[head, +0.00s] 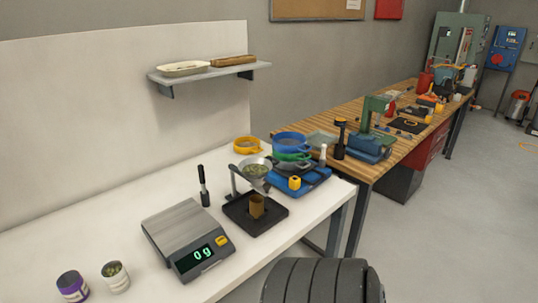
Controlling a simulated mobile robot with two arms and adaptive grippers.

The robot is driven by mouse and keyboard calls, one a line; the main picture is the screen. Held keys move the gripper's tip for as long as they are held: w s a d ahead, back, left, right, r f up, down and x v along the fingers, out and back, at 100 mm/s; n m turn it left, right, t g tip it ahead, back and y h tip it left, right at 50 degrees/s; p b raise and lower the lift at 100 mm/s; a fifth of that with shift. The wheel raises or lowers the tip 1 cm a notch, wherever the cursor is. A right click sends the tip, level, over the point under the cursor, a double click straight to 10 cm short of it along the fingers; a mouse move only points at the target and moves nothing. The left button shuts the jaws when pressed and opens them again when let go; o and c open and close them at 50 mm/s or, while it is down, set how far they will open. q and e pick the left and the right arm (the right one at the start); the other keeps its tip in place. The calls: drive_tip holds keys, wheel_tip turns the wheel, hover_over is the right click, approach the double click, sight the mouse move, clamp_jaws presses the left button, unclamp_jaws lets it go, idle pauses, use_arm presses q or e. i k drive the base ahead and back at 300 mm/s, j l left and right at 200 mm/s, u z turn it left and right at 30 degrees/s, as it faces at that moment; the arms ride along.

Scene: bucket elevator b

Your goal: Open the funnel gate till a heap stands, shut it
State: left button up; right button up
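A metal funnel (255,168) holds greenish granular material and hangs on a grey stand. No heap shows on the tray around the cup, and the inside of the cup is not clear. Neither of my grippers is in view.
A scale (187,235) reading 0 g stands left of the tray, with a black-handled tool (204,186) behind it. Two small jars, purple (72,286) and white (116,278), stand front left. Stacked sieves (291,147) on a blue base stand right of the funnel.

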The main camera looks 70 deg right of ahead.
sight(261, 185)
drive_tip(key=z, duration=0.5)
drive_tip(key=i+j+z, duration=0.1)
drive_tip(key=z, duration=0.4)
drive_tip(key=i+z, duration=0.1)
drive_tip(key=z, duration=0.4)
drive_tip(key=j+z, duration=0.15)
drive_tip(key=z, duration=0.35)
drive_tip(key=j+z, duration=0.1)
drive_tip(key=z, duration=0.35)
